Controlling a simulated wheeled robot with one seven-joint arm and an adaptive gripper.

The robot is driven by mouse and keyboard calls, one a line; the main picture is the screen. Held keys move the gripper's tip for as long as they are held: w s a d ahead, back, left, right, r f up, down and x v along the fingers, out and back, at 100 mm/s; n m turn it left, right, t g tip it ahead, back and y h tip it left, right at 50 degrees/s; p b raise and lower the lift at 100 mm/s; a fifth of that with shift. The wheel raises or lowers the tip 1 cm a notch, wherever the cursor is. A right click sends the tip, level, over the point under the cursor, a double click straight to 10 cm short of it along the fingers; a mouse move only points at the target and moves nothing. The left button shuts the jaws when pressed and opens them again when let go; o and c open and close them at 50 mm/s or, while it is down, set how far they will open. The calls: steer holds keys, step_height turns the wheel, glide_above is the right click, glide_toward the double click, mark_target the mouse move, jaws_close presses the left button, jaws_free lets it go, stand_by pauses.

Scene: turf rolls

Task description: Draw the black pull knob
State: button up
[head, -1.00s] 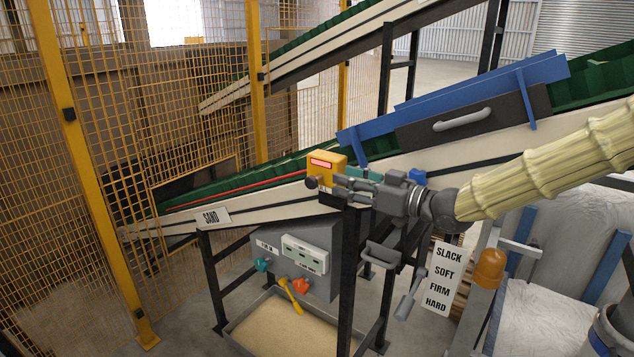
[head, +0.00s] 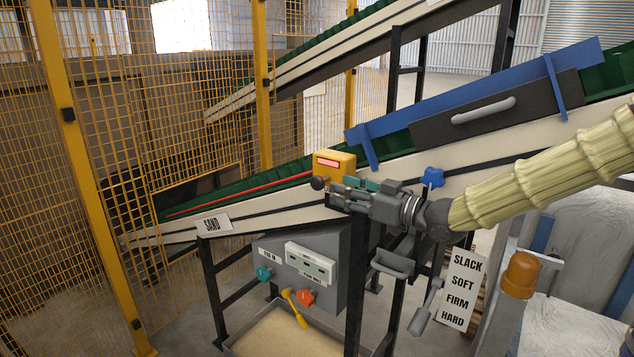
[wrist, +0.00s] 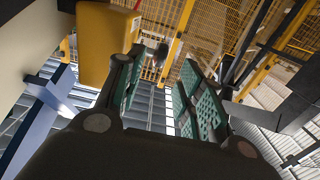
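The black pull knob (head: 319,183) sits at the lower left of a yellow box (head: 333,163) with a red label, beside the conveyor. My gripper (head: 338,191) is just right of the knob in the head view, with its fingers pointing left towards it. In the wrist view my gripper (wrist: 160,88) has its two teal-padded fingers apart, with nothing clearly held between them. The yellow box (wrist: 107,40) stands close by the left finger there.
A red cord (head: 240,194) runs left from the box along the green conveyor. A blue knob (head: 432,177) and a grey crank handle (head: 427,307) are near my arm. The grey control box (head: 300,265) and black frame posts stand below. Yellow mesh fencing (head: 160,120) is at left.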

mark_target(324, 184)
steer(key=p+x, duration=0.2)
steer(key=x, duration=0.6)
steer(key=shift+a+p, duration=0.1)
steer(key=shift+p, duration=0.2)
jaws_close()
